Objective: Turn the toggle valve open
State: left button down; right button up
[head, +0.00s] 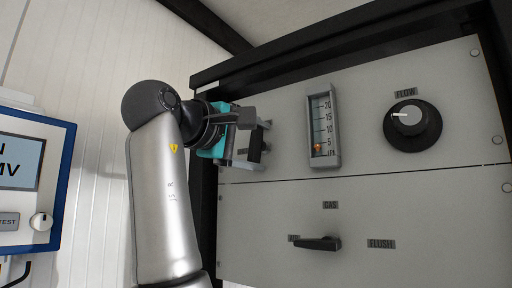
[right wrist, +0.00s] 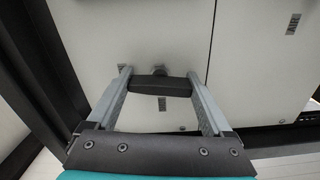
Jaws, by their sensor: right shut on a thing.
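The toggle valve (right wrist: 162,86) shows in the right wrist view as a dark bar handle on a small round mount on the light grey panel. My right gripper (right wrist: 160,88) is shut on this handle, one finger at each end of it. In the head view my right gripper (head: 256,146) is at the left side of the upper panel, and the fingers and arm hide most of the valve. A small label shows just beside the handle in the right wrist view, too small to read. My left gripper is not in view.
The grey panel (head: 360,90) also carries a flow gauge (head: 322,126), a black FLOW knob (head: 411,125) and a black GAS selector lever (head: 318,243) near a FLUSH label. A black frame edges the panel. A blue-framed monitor (head: 60,185) stands at the left.

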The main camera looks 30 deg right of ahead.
jog(key=shift+n, duration=0.8)
jog(key=o, duration=1.1)
jog(key=shift+o, duration=0.2)
jog(key=shift+a, duration=0.15)
jog(key=shift+s+a+b, duration=0.15)
jog(key=shift+a+b, duration=0.15)
jog(key=b+v, duration=0.2)
jog(key=v, duration=1.2)
jog(key=shift+a+b, duration=0.2)
jog(key=shift+b, duration=0.2)
